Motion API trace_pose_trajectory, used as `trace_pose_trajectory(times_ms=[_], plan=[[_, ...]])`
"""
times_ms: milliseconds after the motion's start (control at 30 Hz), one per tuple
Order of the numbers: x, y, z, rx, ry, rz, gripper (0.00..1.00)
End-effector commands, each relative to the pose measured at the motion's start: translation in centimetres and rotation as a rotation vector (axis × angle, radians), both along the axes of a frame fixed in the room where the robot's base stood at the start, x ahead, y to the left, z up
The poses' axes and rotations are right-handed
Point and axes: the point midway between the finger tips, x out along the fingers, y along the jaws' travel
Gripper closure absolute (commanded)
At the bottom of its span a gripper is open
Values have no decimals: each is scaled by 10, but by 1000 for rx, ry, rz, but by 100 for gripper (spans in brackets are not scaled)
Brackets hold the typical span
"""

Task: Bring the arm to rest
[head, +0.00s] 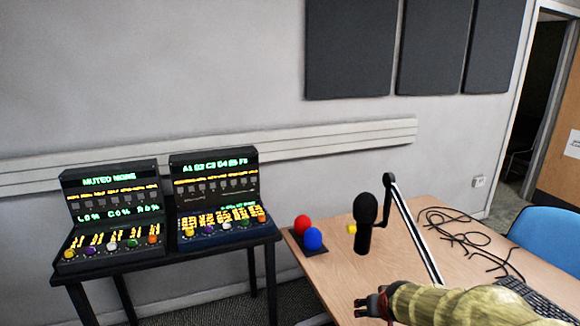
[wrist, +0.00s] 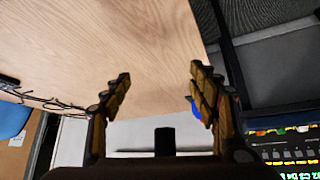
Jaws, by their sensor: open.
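My gripper (head: 376,304) shows at the lower right of the head view, over the near part of the wooden table (head: 340,275). A blue ball (wrist: 196,110) shows partly behind the finger at the right of the wrist view.
A black microphone (head: 365,222) on a boom arm stands on the table, beside a red ball (head: 302,224) and a blue ball (head: 312,239). Loose black cables (head: 460,235) and a keyboard (head: 530,298) lie to the right. Two control consoles (head: 112,215) stand on a dark table at left.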

Motion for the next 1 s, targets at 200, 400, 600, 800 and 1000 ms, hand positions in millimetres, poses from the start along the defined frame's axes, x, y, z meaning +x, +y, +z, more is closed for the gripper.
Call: trace_pose_trajectory(times_ms=[200,400,600,800,1000], plan=[[-144,25,58,23,255,18,39],[-263,46,120,33,351,49,39],[-308,57,177,28,242,78,39],[-311,61,208,22,164,93,39],[-310,61,207,22,166,95,39]])
